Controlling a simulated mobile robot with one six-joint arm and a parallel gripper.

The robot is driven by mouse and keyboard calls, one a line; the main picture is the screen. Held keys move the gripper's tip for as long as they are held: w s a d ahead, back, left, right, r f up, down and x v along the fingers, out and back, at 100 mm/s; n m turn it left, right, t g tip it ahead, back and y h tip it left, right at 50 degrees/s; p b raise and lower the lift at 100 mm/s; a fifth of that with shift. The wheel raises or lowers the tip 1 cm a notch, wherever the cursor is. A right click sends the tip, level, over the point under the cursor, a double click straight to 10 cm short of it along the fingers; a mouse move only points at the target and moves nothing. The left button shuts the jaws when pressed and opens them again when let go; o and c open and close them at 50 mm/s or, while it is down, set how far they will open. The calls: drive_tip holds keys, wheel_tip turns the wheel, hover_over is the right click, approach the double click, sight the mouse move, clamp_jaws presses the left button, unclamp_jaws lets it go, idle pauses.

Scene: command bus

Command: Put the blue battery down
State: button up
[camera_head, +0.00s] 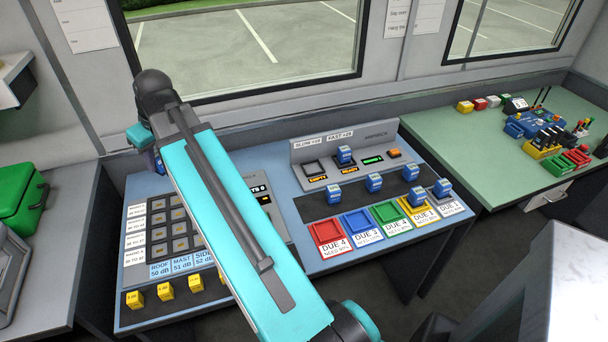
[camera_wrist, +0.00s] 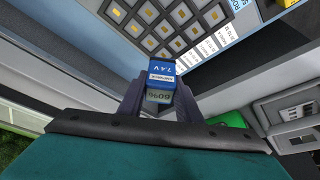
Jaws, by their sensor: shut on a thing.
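My gripper (camera_wrist: 158,95) is shut on a blue battery (camera_wrist: 161,72), marked 7.4V with a small display that seems to read 60%. In the head view my gripper is at the left end of the blue desk, mostly hidden behind my arm. The charger (camera_head: 374,167) at the back has a bay marked EMPTY (camera_head: 315,168) and a bay marked READY holding a blue battery (camera_head: 345,155). Several blue batteries (camera_head: 374,182) stand on the dark strip. Red (camera_head: 326,231), blue (camera_head: 356,223), green (camera_head: 388,213), yellow and white pads line the front; the yellow and white pads hold batteries.
A button panel (camera_head: 170,225) and yellow labelled blocks (camera_head: 166,291) are on the desk's left part. A green case (camera_head: 22,190) sits on the left counter. A green table (camera_head: 480,150) with coloured parts stands right.

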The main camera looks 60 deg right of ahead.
drive_tip(key=s+d+f+b, duration=0.4)
drive_tip(key=s+d, duration=0.5)
drive_tip(key=s, duration=0.1)
drive_tip(key=s+d+f+n+b, duration=0.1)
drive_tip(key=s+d+f+b, duration=0.4)
drive_tip(key=s+d, duration=0.4)
drive_tip(key=s+d+f+b, duration=0.5)
drive_tip(key=s+d, duration=0.3)
drive_tip(key=s, duration=0.3)
drive_tip(key=shift+s+d+y, duration=0.2)
drive_tip(key=shift+d+y, duration=0.1)
drive_tip(key=shift+d, duration=0.1)
drive_tip(key=shift+w+d+r+p, duration=0.2)
drive_tip(key=shift+d+r+p, duration=0.05)
drive_tip(key=shift+p, duration=0.75)
drive_tip(key=p, duration=0.3)
drive_tip(key=shift+w+d, duration=0.2)
drive_tip(key=shift+d, duration=0.2)
drive_tip(key=p, duration=0.4)
drive_tip(key=d+p, duration=0.1)
drive_tip(key=p, duration=0.3)
drive_tip(key=shift+w+f, duration=0.2)
drive_tip(key=shift+w, duration=0.1)
